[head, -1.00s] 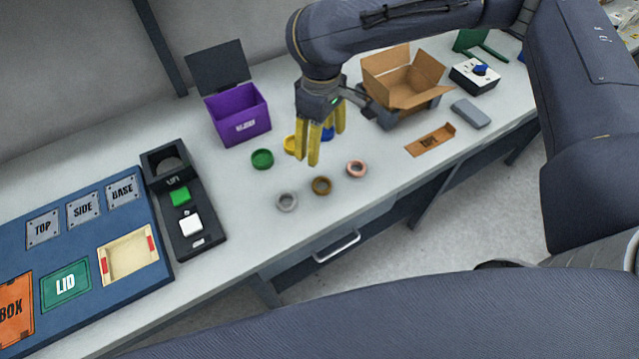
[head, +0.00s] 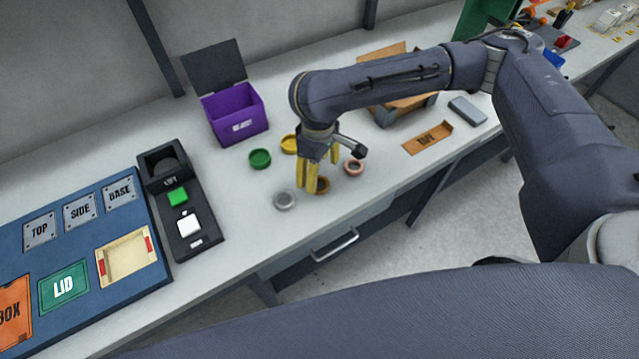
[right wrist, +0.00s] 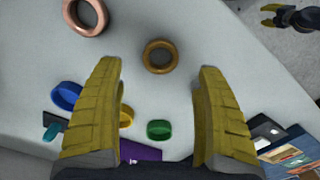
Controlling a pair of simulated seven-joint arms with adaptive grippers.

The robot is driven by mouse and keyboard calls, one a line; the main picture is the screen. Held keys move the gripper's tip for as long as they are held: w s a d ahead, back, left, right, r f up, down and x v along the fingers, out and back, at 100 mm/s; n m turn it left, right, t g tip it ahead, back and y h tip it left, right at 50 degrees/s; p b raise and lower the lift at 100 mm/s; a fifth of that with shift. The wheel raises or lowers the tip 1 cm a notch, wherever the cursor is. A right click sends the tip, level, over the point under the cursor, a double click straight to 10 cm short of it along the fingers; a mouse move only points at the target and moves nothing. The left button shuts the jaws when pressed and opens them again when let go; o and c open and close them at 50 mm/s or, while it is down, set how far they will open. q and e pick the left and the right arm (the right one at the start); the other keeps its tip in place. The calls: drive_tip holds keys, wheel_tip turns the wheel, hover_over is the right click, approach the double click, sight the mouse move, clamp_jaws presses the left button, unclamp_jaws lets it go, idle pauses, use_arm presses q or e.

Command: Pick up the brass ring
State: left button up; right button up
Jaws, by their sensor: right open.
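The brass ring (head: 323,187) lies flat on the white bench, partly hidden behind my right gripper's fingers in the head view. In the right wrist view the whole brass ring (right wrist: 160,70) shows, beyond the fingertips and roughly centred between them. My right gripper (head: 322,178) points down over the ring, with its yellow fingers apart and nothing between them; these fingers frame the right wrist view (right wrist: 160,75). At that view's top right, a small yellow-fingered gripper (right wrist: 275,15), apparently my left one, is over the floor.
A grey ring (head: 285,206) and a copper-pink ring (head: 355,172) lie close on either side. The bench's front edge is near.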

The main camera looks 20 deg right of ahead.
sight(319, 187)
drive_tip(key=shift+s+d+f, duration=0.1)
drive_tip(key=shift+s+f, duration=0.05)
drive_tip(key=shift+f, duration=2.5)
drive_tip(key=c, duration=1.4)
